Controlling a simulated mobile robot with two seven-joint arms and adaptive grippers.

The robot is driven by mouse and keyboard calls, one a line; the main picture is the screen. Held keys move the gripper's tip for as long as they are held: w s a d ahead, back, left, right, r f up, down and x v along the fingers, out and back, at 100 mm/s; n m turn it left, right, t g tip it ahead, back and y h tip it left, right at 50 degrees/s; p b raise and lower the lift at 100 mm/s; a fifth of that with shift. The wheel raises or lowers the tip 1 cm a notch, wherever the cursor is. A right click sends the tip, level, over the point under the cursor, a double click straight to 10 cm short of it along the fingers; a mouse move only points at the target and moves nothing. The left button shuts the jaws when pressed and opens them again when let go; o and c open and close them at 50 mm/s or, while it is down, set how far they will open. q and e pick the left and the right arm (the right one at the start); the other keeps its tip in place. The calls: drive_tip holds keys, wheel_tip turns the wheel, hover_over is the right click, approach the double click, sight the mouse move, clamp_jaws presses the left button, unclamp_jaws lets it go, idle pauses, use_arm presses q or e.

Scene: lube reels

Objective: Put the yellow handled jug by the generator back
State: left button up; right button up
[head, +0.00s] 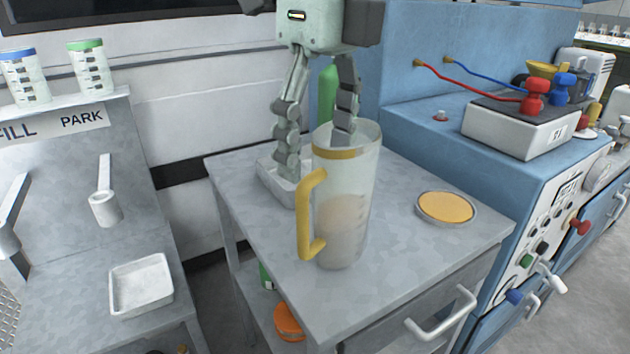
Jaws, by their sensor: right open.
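The clear jug with a yellow handle and yellow band (343,215) stands upright on the grey worktop (400,270). It holds some brownish liquid, and its handle faces left. My right gripper (315,150) comes down from above, fingers spread. One finger is left of the jug, near its rim; the other shows at the jug's mouth, and I cannot tell whether it is inside or behind the wall. The jug does not look gripped. My left gripper is out of view. No thing is clearly marked as the generator; a blue machine (420,110) stands behind and right.
A round dish with a yellow top (446,207) lies right of the jug. A pale tray (272,185) and a green bottle (326,90) are behind it. The worktop's front is clear.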

wheel_tip(320, 180, up, 5)
drive_tip(key=shift+d+f, duration=0.1)
drive_tip(key=shift+d, duration=0.05)
